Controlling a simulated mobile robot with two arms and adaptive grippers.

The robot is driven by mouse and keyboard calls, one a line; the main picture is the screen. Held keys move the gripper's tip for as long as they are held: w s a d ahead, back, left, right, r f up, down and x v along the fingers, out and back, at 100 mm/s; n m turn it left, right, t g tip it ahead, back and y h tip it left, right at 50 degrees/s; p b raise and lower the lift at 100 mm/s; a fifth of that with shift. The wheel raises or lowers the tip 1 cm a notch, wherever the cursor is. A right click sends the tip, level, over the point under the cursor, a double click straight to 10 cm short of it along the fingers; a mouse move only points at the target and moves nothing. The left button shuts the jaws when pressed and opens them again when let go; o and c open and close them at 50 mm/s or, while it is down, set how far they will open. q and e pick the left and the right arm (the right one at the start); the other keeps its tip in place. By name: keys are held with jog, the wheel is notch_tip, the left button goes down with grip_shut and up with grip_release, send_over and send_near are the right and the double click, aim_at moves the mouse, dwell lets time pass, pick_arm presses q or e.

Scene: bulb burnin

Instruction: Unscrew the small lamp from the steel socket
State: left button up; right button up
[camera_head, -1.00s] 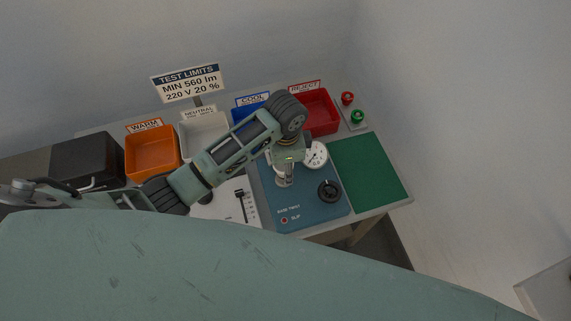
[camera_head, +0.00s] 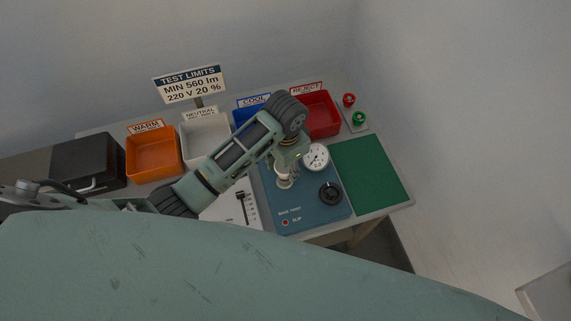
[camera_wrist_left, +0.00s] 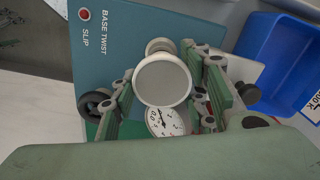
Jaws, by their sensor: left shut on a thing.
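The small lamp (camera_wrist_left: 162,82) has a round white top and sits between the two green fingers of my left gripper (camera_wrist_left: 168,92) in the wrist view. In the head view the left gripper (camera_head: 286,164) points down over the blue test unit (camera_head: 306,216), shut on the lamp (camera_head: 282,169). The steel socket (camera_head: 284,183) is just below the lamp on the unit, and it shows partly behind the lamp in the wrist view (camera_wrist_left: 159,46). I cannot tell how far the lamp sits in its thread. My right gripper is not in view.
A round gauge (camera_head: 316,157) and black knob (camera_head: 330,192) stand close right of the socket. Orange (camera_head: 153,171), white, blue and red (camera_head: 335,119) bins line the back. A green mat (camera_head: 369,174) at the right is clear. Red and green buttons lie beyond it.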

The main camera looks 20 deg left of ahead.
pick_arm(q)
jog(key=n, duration=0.5)
jog(key=shift+s+d+f, duration=0.15)
jog(key=shift+s+d, duration=0.15)
jog(key=shift+s, duration=0.1)
jog(key=n, duration=0.4)
jog(key=shift+c, duration=0.2)
jog(key=n, duration=0.5)
jog(key=shift+w+n, duration=0.1)
jog(key=shift+n, duration=0.3)
jog(key=n, duration=0.2)
jog(key=shift+a+n, duration=0.25)
jog(key=shift+n, duration=0.15)
jog(key=o, duration=0.8)
jog(key=shift+o, duration=1.2)
jog(key=shift+w, duration=0.1)
jog(key=shift+w+a, duration=0.1)
